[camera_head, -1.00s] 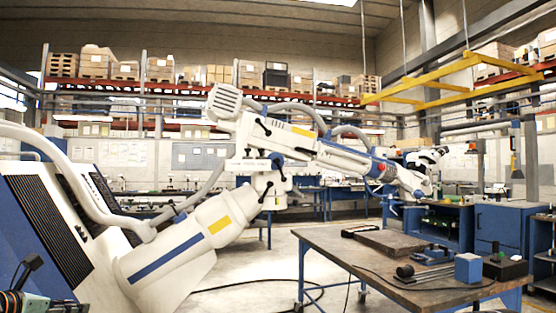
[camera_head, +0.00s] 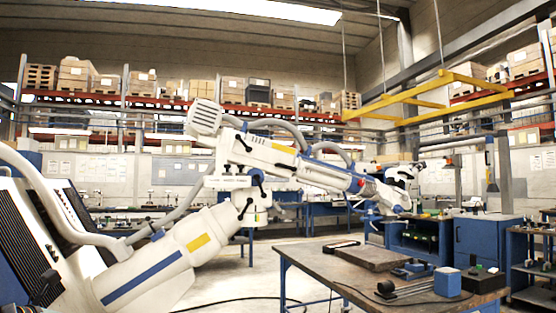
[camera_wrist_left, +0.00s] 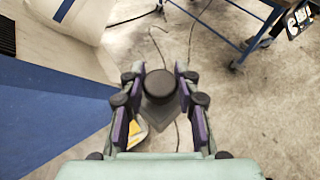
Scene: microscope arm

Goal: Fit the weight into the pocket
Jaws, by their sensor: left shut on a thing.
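The weight (camera_wrist_left: 160,88), a dark grey block with a round black knob on top, is between the fingers of my left gripper (camera_wrist_left: 160,100) in the left wrist view. The purple-padded fingers are shut on it from both sides, above the concrete floor. The gripper hides part of it. A large white jointed machine arm (camera_head: 278,160) with blue and yellow marks crosses the head view from lower left to upper middle. I cannot make out the pocket in either view. Neither of my grippers shows in the head view.
A workbench (camera_head: 340,277) at right carries a blue cube (camera_head: 447,282), a black block (camera_head: 483,279), a dark flat board (camera_head: 372,258) and hand tools. In the wrist view, a white and blue machine base (camera_wrist_left: 55,90) fills the left. Cables lie across the open floor.

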